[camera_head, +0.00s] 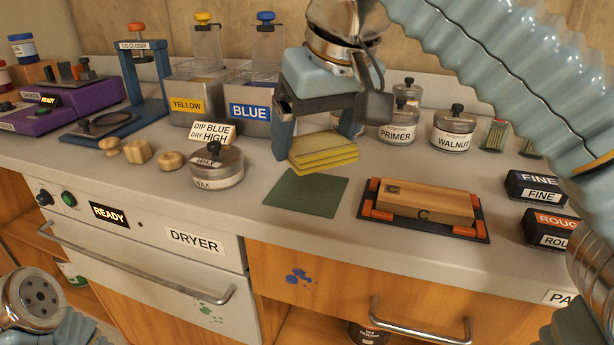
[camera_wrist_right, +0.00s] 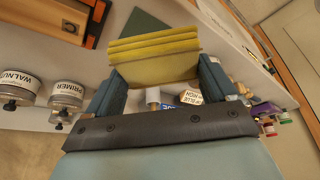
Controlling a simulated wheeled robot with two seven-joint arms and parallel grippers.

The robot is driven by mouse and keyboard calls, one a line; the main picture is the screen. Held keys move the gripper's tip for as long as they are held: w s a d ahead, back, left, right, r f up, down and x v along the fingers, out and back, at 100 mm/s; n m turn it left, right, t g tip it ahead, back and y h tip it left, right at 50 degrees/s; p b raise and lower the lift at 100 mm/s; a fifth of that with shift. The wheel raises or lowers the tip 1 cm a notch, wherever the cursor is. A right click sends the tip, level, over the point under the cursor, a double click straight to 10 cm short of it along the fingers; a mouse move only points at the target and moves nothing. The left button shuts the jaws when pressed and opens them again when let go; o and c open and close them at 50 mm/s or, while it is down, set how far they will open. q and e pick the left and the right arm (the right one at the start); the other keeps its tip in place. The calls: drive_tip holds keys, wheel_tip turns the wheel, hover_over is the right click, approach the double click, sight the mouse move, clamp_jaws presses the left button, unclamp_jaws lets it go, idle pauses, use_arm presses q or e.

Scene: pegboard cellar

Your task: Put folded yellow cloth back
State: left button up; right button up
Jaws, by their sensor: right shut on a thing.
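The folded yellow cloth (camera_head: 323,152) is a thick stack of layers, held just above the counter behind the dark green square mat (camera_head: 306,193). My right gripper (camera_head: 322,140) comes down from above and is shut on the cloth. In the right wrist view the cloth (camera_wrist_right: 154,58) sits between the two blue fingers (camera_wrist_right: 158,84), and the green mat (camera_wrist_right: 146,32) shows beyond it. The mat is bare. Part of my left arm shows at the lower left of the head view, but its gripper fingers are out of view.
A wooden block in a clamp tray (camera_head: 425,222) lies right of the mat. The wax tin (camera_head: 217,168) stands left. Yellow (camera_head: 190,106) and blue (camera_head: 250,110) dip tanks stand behind. Primer (camera_head: 398,128) and walnut (camera_head: 454,133) tins and sanding blocks (camera_head: 538,188) are at right.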

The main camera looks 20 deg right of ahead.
approach(300, 185)
drive_tip(key=shift+w+a+f+b, duration=0.3)
drive_tip(key=shift+f+b, duration=0.05)
drive_tip(key=shift+b, duration=0.1)
drive_tip(key=b+x, duration=0.1)
drive_tip(key=x, duration=0.4)
drive_tip(key=shift+s+d+f, duration=0.1)
drive_tip(key=shift+d+f, duration=0.1)
drive_tip(key=shift+d, duration=0.05)
drive_tip(key=shift+f, duration=0.15)
drive_tip(key=o, duration=0.8)
drive_tip(key=shift+r, duration=0.2)
drive_tip(key=p+v, duration=0.3)
drive_tip(key=v, duration=0.9)
